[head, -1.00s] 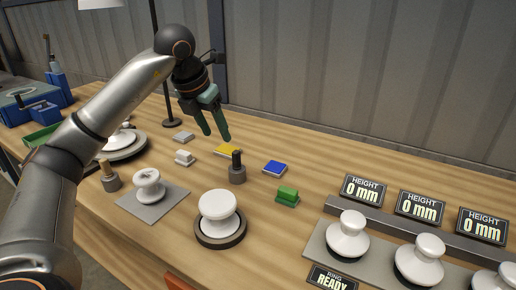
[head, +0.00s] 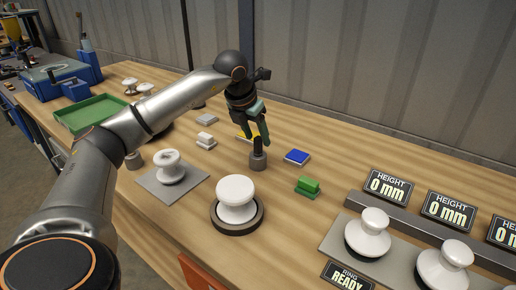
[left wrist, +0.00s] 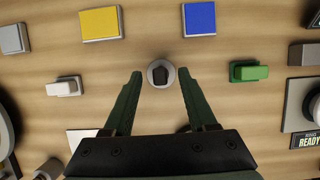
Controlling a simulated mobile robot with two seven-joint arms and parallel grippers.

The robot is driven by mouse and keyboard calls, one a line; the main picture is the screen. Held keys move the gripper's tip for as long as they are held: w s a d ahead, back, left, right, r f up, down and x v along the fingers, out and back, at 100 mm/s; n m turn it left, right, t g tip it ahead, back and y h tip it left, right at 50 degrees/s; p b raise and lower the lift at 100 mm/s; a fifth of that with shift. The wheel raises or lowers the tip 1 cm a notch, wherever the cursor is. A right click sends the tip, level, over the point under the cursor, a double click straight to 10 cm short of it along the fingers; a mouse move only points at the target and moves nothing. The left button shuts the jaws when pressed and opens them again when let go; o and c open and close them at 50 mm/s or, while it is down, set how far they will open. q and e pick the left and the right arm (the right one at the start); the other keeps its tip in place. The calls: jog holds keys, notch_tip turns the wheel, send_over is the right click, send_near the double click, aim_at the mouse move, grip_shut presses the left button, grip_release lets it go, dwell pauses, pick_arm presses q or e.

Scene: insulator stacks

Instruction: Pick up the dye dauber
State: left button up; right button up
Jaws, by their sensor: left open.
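What looks like the dye dauber is a dark upright handle (head: 258,147) in a small grey round pot (head: 258,163), standing near the middle of the table. In the left wrist view the handle (left wrist: 159,76) is seen from above, with the pot's pale rim around it. My left gripper (head: 252,138) is open, with green fingers pointing down just above and around the handle's top. In the left wrist view the handle lies between the two fingertips, and I see no contact. My right gripper is in neither view.
A yellow pad (left wrist: 100,23), a blue pad (head: 297,157) and a green block (head: 307,185) lie close by. A white insulator (head: 236,195) stands on a dark round base in front. Height displays (head: 389,187) and more insulators (head: 368,233) are at right.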

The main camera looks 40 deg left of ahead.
pick_arm(q)
jog(key=shift+x, duration=1.1)
grip_shut()
jog(key=shift+r, duration=0.1)
